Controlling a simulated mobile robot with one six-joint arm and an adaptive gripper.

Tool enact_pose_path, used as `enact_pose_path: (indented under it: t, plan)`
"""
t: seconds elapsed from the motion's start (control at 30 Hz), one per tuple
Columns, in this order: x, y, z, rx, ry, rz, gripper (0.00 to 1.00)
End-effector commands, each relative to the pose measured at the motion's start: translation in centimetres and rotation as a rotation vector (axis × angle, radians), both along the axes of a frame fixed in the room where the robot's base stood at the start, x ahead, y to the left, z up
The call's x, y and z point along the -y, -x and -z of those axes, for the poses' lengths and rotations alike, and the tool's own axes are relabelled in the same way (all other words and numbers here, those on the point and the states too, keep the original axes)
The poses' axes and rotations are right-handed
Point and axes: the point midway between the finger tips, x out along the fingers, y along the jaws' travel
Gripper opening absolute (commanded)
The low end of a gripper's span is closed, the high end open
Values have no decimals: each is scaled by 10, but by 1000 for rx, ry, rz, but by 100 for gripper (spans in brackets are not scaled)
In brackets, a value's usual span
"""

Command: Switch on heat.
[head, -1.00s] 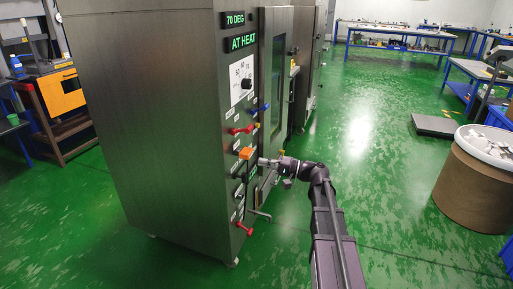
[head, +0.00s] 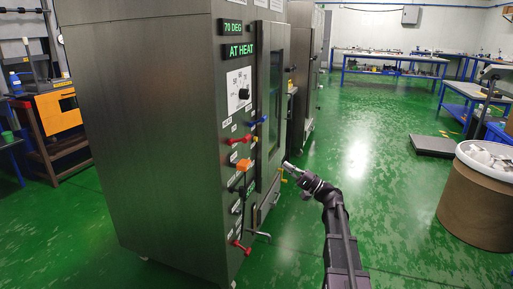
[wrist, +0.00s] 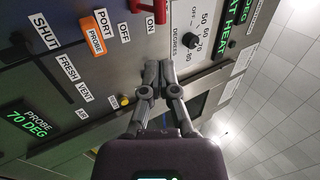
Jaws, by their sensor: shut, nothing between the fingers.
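The tall grey cabinet (head: 150,140) carries a control panel on its narrow side. Its green displays read "70 DEG" (head: 233,27) and "AT HEAT" (head: 242,50). Below them is a degrees dial (head: 243,94), which also shows in the wrist view (wrist: 193,41), with an "OFF" mark. A red handle (head: 239,140) sits lower; in the wrist view a red handle (wrist: 149,10) is cut by the top edge, near "ON" and "OFF" labels. My gripper (head: 286,165) is shut and empty, right of the panel; its fingertips (wrist: 159,66) appear apart from the controls.
A blue handle (head: 258,122), an orange probe port (head: 244,165) and a lower red handle (head: 241,247) stick out of the panel. A drum (head: 485,195) stands at the right. Green floor between is clear.

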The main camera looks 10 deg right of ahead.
Motion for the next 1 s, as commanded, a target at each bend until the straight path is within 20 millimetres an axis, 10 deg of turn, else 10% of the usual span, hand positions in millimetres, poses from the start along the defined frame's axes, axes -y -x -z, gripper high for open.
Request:
enact_pose_path:
  t: [1.0]
  plan:
    - [-80, -56, -57, -1, 2, -2, 0]
